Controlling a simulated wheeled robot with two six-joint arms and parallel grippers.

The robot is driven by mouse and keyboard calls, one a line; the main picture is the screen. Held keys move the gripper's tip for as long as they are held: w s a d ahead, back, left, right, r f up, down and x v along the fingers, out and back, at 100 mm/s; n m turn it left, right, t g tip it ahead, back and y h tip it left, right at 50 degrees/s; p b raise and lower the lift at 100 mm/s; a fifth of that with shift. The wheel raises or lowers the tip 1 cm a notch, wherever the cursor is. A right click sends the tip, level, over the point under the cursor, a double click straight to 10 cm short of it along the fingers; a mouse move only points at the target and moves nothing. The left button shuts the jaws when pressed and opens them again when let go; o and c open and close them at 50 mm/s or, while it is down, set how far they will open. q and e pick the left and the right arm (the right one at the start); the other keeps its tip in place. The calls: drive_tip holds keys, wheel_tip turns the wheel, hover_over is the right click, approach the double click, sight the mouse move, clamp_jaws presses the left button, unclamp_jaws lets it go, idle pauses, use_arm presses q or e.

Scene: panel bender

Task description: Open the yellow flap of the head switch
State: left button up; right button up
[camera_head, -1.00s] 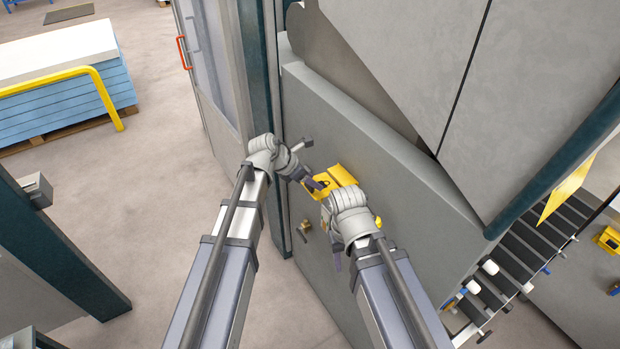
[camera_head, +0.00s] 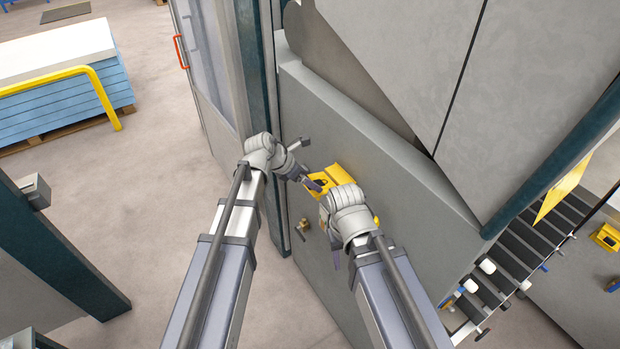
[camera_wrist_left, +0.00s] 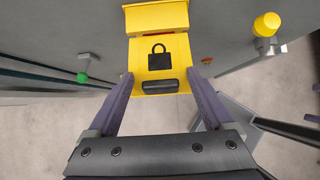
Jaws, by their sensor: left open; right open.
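The yellow flap (camera_wrist_left: 160,62) with a black padlock mark and a dark grip bar (camera_wrist_left: 168,86) on its lower edge is in the left wrist view. It hangs below a yellow housing (camera_wrist_left: 157,17) on the grey machine panel. My left gripper (camera_wrist_left: 161,82) is open, its two fingers on either side of the flap's lower part; whether they touch it I cannot tell. In the head view the left gripper (camera_head: 314,184) is at the yellow box (camera_head: 338,174). My right gripper (camera_head: 332,250) is beside and below the box, its wrist covering part of it; its fingers are mostly hidden.
A brass-coloured knob (camera_head: 304,226) sits on the panel (camera_head: 400,185) below the box. A green-tipped lever (camera_wrist_left: 83,72) and a yellow-capped part (camera_wrist_left: 266,24) flank the flap in the wrist view. A roller conveyor (camera_head: 535,240) stands at right. The floor at left is open.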

use_arm(q)
drive_tip(key=s+a+r+p, duration=0.1)
drive_tip(key=s+a+r, duration=0.1)
drive_tip(key=s+a, duration=0.6)
drive_tip(key=a, duration=0.3)
idle(0.4)
